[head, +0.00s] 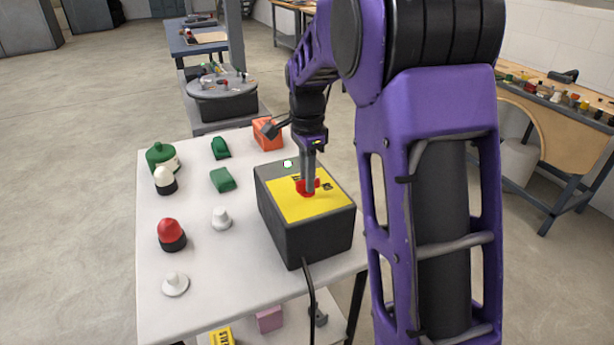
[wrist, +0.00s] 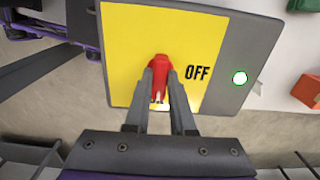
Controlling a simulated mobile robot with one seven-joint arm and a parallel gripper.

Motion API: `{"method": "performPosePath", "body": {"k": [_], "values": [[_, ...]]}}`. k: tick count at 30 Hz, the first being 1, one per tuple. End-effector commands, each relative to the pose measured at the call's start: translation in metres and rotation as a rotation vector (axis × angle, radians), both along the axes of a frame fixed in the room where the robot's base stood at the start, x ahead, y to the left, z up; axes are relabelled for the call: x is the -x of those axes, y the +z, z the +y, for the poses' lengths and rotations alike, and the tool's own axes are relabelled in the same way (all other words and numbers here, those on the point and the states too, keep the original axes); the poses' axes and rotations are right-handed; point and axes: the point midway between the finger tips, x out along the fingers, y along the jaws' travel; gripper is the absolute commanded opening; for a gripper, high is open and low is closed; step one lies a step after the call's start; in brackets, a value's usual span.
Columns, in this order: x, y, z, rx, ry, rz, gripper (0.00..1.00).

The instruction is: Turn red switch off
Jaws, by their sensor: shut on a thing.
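The red switch (wrist: 159,68) is on the yellow top plate (wrist: 129,46) of a dark grey box (head: 304,235) on the white table. In the head view the red switch (head: 300,187) shows at the foot of my gripper (head: 309,184). In the wrist view my gripper (wrist: 160,84) comes from below, its fingers closed on the switch's sides. The word OFF is printed right of the switch there. A small lit greenish-white lamp (wrist: 239,78) is on the grey part of the box. The fingers hide part of the switch and the plate.
White, red and green parts stand on the left of the white table (head: 205,285). An orange box (head: 268,136) is behind the switch box. A black cable (head: 311,290) hangs from the box's front. A workbench (head: 560,95) is at the right.

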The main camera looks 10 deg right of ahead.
Motion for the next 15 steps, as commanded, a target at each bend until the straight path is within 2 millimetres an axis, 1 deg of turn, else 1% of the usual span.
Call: {"method": "performPosePath", "body": {"k": [8, 15], "values": [[-0.0003, 0.0024, -0.0001, 0.0, 0.118, -0.001, 0.0], [-0.0001, 0.0031, -0.0001, 0.0, 0.321, -0.001, 0.0]]}}
